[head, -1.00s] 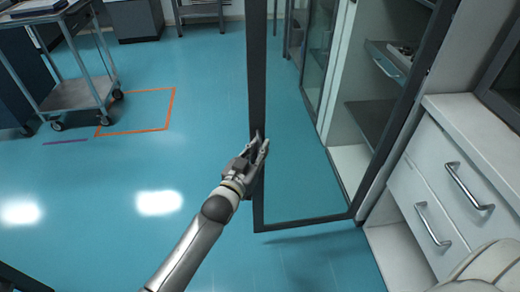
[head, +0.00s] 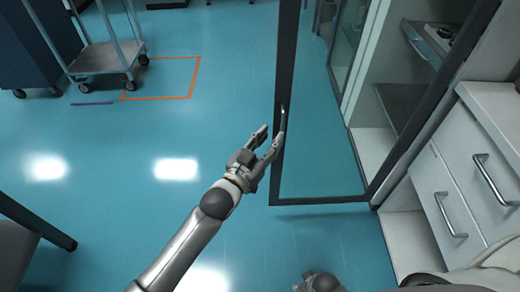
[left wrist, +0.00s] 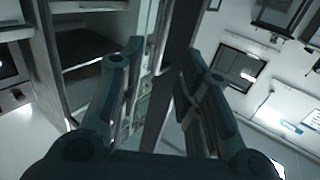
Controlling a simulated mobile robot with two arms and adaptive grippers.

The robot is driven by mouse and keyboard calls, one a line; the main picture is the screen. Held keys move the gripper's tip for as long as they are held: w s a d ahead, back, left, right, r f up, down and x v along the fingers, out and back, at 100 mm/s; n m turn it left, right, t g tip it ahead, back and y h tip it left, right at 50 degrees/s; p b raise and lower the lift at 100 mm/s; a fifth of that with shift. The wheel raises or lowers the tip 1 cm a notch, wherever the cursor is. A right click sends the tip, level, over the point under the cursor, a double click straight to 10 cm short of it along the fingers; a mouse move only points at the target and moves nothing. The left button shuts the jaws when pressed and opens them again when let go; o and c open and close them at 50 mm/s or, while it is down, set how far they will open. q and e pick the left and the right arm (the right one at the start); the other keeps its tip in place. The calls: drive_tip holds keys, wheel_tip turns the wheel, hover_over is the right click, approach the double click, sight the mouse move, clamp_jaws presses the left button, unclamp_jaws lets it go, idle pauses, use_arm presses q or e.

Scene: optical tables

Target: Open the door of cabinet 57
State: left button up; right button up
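The cabinet door (head: 285,75), a dark grey frame around clear glass, stands swung wide open, away from the shelves. Its small upright metal handle (head: 282,118) is on the free edge. I cannot read a cabinet number. My left gripper (head: 268,137) is at this edge, just below and left of the handle, its fingers apart. In the left wrist view the two fingers (left wrist: 165,65) are spread, with the dark door frame (left wrist: 178,45) running between and beyond them; contact is unclear. A grey piece, likely my right gripper (head: 320,283), barely shows at the bottom edge.
The open cabinet has shelves (head: 405,105) inside. White drawers (head: 450,200) with metal handles stand at the right. A cart (head: 105,57) stands at the upper left, near an orange floor outline (head: 190,80). A dark piece of furniture (head: 25,240) is at the lower left. The floor between is clear.

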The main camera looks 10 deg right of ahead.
use_arm(q)
drive_tip(key=shift+v, duration=2.3)
